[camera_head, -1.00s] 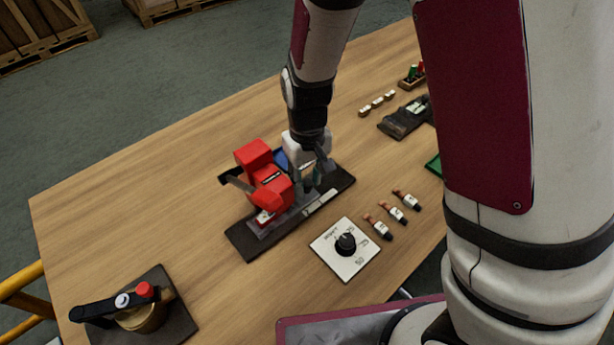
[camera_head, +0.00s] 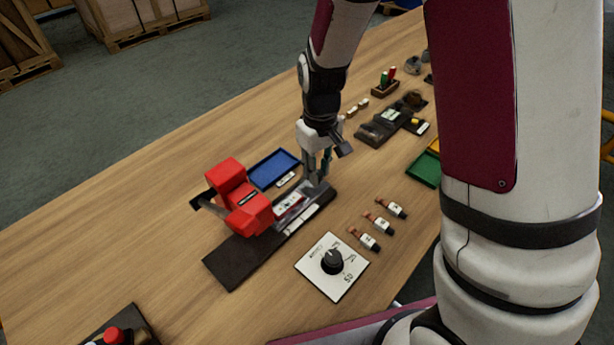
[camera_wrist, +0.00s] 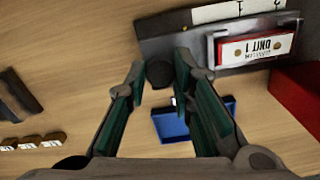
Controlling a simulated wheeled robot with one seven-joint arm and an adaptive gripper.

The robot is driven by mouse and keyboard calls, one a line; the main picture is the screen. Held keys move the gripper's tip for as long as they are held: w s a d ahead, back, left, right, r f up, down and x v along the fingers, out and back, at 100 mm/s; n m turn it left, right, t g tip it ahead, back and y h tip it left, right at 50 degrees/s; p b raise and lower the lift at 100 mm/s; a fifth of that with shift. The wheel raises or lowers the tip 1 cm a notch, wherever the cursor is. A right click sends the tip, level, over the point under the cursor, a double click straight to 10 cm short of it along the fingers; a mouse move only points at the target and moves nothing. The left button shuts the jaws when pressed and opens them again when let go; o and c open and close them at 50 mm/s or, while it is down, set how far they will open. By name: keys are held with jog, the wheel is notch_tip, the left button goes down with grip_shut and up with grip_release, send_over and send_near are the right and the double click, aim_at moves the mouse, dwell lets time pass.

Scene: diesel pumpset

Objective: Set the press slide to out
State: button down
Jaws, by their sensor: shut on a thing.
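The red press (camera_head: 238,190) stands on a dark base plate (camera_head: 236,262). Its grey slide (camera_head: 289,209) carries a labelled white and red plate and sticks out to the right of the press. The left part of the base is bare. My gripper (camera_head: 317,178) is at the right end of the slide, pointing down. In the wrist view, my gripper (camera_wrist: 160,68) is shut on the slide's dark round knob (camera_wrist: 160,73). A corner of the red press (camera_wrist: 298,95) shows at the right.
A blue tray (camera_head: 273,168) lies just behind the slide. In front are a white dial panel (camera_head: 332,266) and small bottle-like items (camera_head: 377,223). Dark parts and a green tray (camera_head: 426,168) lie to the right. The table's left back is clear.

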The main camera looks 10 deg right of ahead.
jog(key=shift+w+d, duration=0.2)
jog(key=c, duration=1.4)
grip_release()
jog(key=shift+o, duration=0.2)
notch_tip(320, 180, up, 12)
